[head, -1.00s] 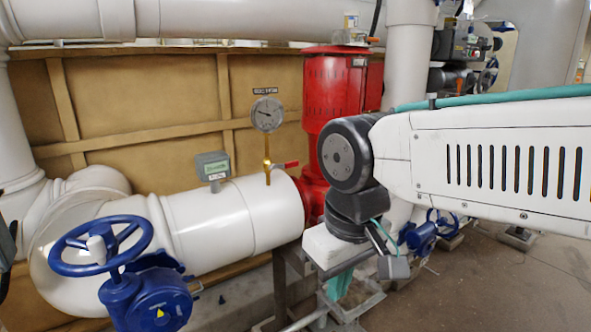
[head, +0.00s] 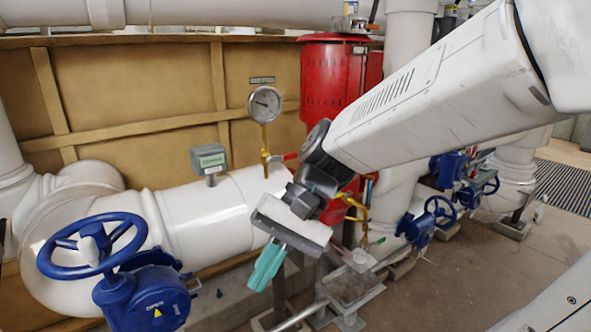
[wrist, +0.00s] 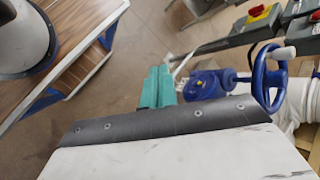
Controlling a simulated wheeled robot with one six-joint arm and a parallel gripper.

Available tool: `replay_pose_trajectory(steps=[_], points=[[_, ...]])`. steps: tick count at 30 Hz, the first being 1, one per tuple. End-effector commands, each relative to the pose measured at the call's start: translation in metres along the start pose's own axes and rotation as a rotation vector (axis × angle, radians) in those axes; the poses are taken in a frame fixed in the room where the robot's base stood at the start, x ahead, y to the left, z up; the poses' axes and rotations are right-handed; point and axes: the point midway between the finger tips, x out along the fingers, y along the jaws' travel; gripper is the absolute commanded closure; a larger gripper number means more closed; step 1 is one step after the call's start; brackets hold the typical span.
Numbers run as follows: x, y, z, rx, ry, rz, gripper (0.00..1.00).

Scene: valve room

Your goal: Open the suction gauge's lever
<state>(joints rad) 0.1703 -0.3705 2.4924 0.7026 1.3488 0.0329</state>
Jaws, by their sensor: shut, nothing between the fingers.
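The suction gauge (head: 264,104) is a round white dial on a brass stem (head: 264,141) above the white pipe, with a small label plate behind its top. Its red lever (head: 286,157) sticks out to the right near the stem's foot, partly hidden by my arm. My gripper (head: 261,275) has teal fingers, shut and empty. It hangs in front of the pipe, below the lever and pointing down, apart from both. In the wrist view the teal fingers (wrist: 158,88) are together, and neither gauge nor lever shows there.
A grey meter box (head: 209,160) stands on the pipe left of the gauge. A blue handwheel valve (head: 92,246) is at the front left. A red motor housing (head: 334,80) rises behind my arm. More blue valves (head: 437,212) stand at the right, beside open floor (head: 470,270).

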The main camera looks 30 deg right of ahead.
Motion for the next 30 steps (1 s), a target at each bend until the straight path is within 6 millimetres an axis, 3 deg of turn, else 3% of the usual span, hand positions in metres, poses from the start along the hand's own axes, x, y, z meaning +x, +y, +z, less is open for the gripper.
replay_pose_trajectory(steps=[6,11,15,18,21,25,30], points=[[-0.017,-0.059,-0.084,0.387,-0.168,-0.532,1.00],[-0.055,-0.065,-0.177,0.652,-0.213,-0.950,1.00],[-0.093,-0.028,-0.266,0.860,-0.189,-1.322,1.00],[-0.117,0.017,-0.319,0.979,-0.138,-1.562,1.00],[-0.132,0.064,-0.357,1.065,-0.074,-1.754,1.00],[-0.143,0.111,-0.383,1.127,-0.001,-1.916,1.00],[-0.147,0.135,-0.394,1.154,0.040,-1.993,1.00]])
